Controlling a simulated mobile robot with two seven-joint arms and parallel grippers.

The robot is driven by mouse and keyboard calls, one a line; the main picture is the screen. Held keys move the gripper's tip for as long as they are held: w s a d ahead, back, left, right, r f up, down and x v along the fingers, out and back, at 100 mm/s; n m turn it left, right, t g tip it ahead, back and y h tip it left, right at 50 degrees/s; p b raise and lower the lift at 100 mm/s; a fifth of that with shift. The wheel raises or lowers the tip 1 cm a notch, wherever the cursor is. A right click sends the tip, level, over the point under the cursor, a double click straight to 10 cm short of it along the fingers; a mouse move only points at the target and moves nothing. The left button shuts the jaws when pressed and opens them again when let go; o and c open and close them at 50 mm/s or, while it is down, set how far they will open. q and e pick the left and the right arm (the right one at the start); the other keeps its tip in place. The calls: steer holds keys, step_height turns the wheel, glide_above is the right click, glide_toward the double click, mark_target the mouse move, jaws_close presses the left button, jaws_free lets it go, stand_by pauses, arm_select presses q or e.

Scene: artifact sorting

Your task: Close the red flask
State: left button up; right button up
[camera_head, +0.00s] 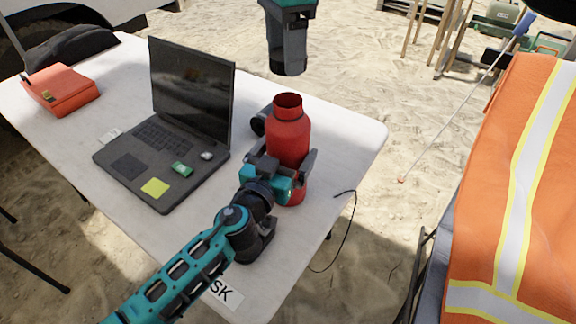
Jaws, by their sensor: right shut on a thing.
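The red flask (288,135) is upright at the right part of the table, with its round mouth open at the top. My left gripper (290,168) comes from the lower left, with its dark fingers on either side of the flask's lower body. My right gripper (289,52) points down from the top edge, above and apart from the flask. It is shut on a dark piece at its tips; I cannot clearly tell its shape or whether it is the flask's lid. Part of the flask's lower body is hidden behind my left gripper.
The white table (345,135) holds an open laptop (150,150) and a red case (62,88). A dark object (260,121) lies just behind the flask. A black cable (350,225) hangs at the right edge. An orange vest (490,190) is at the far right.

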mark_target(285, 100)
arm_select(q)
steer(key=shift+w+d, duration=0.25)
steer(key=shift+w, duration=0.35)
steer(key=shift+c, duration=0.2)
steer(key=c, duration=1)
steer(key=shift+c, duration=0.3)
arm_select(e)
steer(key=shift+f, duration=2.45)
